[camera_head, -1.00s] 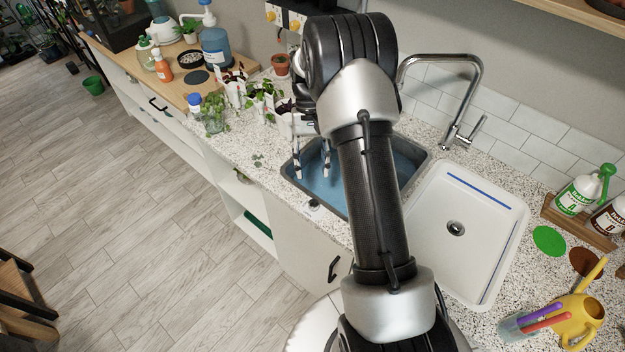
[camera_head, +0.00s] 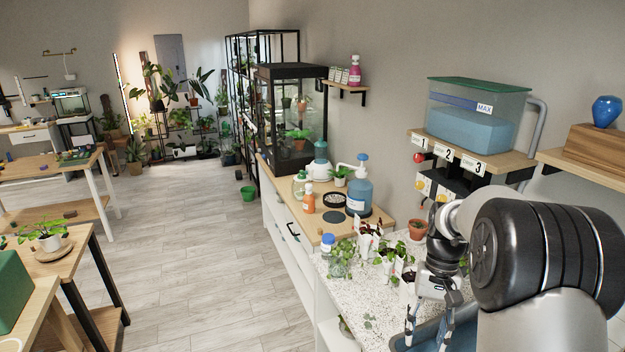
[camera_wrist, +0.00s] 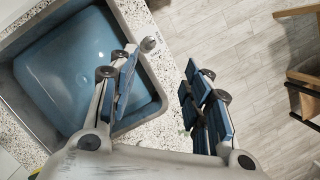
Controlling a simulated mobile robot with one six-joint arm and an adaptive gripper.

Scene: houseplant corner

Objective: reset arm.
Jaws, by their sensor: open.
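My gripper (camera_head: 428,325) hangs at the lower right of the head view, over the counter's edge by the sink. In the wrist view my gripper (camera_wrist: 160,88) has its two blue-padded fingers wide apart with nothing between them. The blue sink basin (camera_wrist: 75,75) lies below and to the left in the wrist view; only its rim (camera_head: 462,318) and a little of its inside show in the head view. My arm covers the right part of the sink and counter.
Potted seedlings (camera_head: 388,262) and a glass jar with cuttings (camera_head: 340,262) stand on the speckled counter (camera_head: 370,308) close to my gripper. A blue pump bottle (camera_head: 358,192) stands behind them. A shelf with a water tank (camera_head: 475,118) is above. The floor (camera_head: 215,250) at left is open.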

